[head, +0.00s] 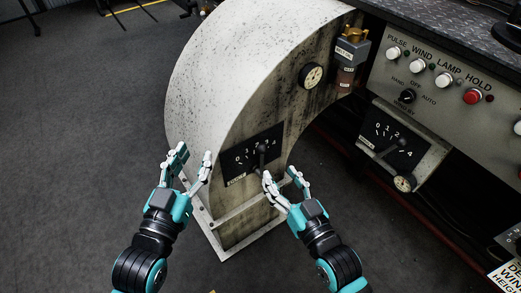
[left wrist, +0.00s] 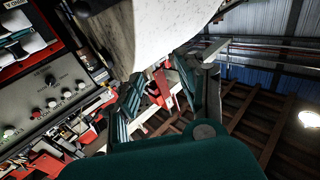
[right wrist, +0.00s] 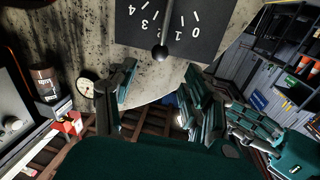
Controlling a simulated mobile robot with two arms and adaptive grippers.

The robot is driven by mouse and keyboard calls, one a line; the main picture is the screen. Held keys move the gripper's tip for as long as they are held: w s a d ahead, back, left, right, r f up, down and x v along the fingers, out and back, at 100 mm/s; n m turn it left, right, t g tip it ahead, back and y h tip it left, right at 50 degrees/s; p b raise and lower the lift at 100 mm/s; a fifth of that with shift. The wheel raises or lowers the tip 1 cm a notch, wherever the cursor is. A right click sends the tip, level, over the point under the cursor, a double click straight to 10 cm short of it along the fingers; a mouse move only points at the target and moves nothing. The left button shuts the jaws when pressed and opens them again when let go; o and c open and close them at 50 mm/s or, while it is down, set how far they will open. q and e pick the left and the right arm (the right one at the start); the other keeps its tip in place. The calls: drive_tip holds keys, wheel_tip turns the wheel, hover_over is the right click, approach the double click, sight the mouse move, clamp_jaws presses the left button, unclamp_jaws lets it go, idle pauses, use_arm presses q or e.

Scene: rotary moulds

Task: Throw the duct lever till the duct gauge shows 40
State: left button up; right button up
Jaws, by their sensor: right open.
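The duct lever's black plate (head: 240,163), marked 0 to 4, is on the front of the pale, stained duct. Its dark knob (head: 262,148) stands near the plate's right part. In the right wrist view, the knob (right wrist: 160,53) hangs just beyond my open fingers. The round duct gauge (head: 312,75) is higher on the duct; its reading is too small to tell. My right gripper (head: 281,177) is open and empty, just below and right of the knob, apparently not touching it. My left gripper (head: 195,160) is open and empty, left of the plate, before the duct.
A second lever plate (head: 391,140) with its own gauge (head: 404,183) is on the right. Above it is a control panel (head: 448,88) with white buttons, a red button and a selector. A box with a brass top (head: 352,50) is beside the duct gauge.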

sight(262, 146)
drive_tip(key=b+x, duration=0.2)
drive_tip(key=x, duration=0.7)
drive_tip(key=shift+w+a+f, duration=0.1)
drive_tip(key=shift+w+a, duration=0.05)
drive_tip(key=shift+w, duration=0.25)
use_arm(q)
drive_tip(key=s+r+t+h, duration=0.2)
drive_tip(key=s+r+t, duration=0.2)
drive_tip(key=r+t, duration=0.3)
drive_tip(key=shift+d+r, duration=0.2)
drive_tip(key=shift+r, duration=1.25)
use_arm(e)
drive_tip(key=shift+w+a, duration=0.15)
drive_tip(key=shift+w, duration=0.15)
clamp_jaws()
use_arm(q)
drive_tip(key=shift+w, duration=0.1)
